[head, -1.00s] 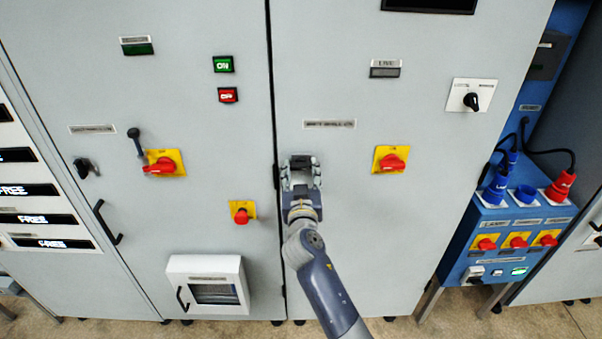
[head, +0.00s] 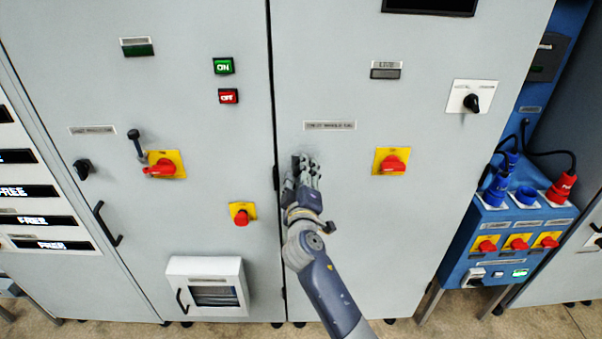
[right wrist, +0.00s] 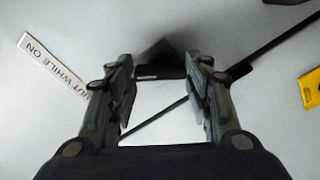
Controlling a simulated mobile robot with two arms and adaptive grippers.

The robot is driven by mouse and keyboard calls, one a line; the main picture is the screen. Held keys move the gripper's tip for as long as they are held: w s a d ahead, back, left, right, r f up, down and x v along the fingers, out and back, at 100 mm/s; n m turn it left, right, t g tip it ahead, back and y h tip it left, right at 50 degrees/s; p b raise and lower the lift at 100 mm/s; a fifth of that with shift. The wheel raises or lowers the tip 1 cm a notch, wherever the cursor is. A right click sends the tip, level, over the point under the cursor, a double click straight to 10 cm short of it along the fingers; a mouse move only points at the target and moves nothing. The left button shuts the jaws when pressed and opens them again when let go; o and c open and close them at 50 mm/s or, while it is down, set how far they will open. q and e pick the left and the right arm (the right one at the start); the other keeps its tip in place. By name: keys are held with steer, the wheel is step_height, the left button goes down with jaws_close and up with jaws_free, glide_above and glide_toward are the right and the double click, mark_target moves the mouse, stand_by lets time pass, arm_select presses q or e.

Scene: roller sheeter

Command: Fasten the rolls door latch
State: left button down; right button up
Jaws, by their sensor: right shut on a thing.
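The rolls door latch looks like a small dark handle (right wrist: 165,60) between the fingers of my right gripper in the right wrist view. In the head view my right gripper (head: 305,170) is against the grey door just right of the vertical seam and covers the latch. How far the latch is turned cannot be told. A label plate (head: 330,125) sits above it; in the right wrist view the plate (right wrist: 52,66) reads partly "SHUT WHILE ON". My left gripper is not in view.
A yellow-and-red rotary switch (head: 391,162) is right of the gripper. A white box with a window (head: 207,287) projects from the left panel. A blue socket unit (head: 505,245) stands at right.

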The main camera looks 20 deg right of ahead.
steer(key=n+p, duration=0.1)
steer(key=n, duration=0.5)
steer(key=shift+d+r+n+p, duration=0.1)
steer(key=shift+r+n+p, duration=0.1)
steer(key=shift+n+p, duration=0.15)
stand_by(0.5)
steer(key=o, duration=0.9)
steer(key=shift+o, duration=0.7)
steer(key=shift+w+f, duration=0.15)
steer(key=v, duration=1.2)
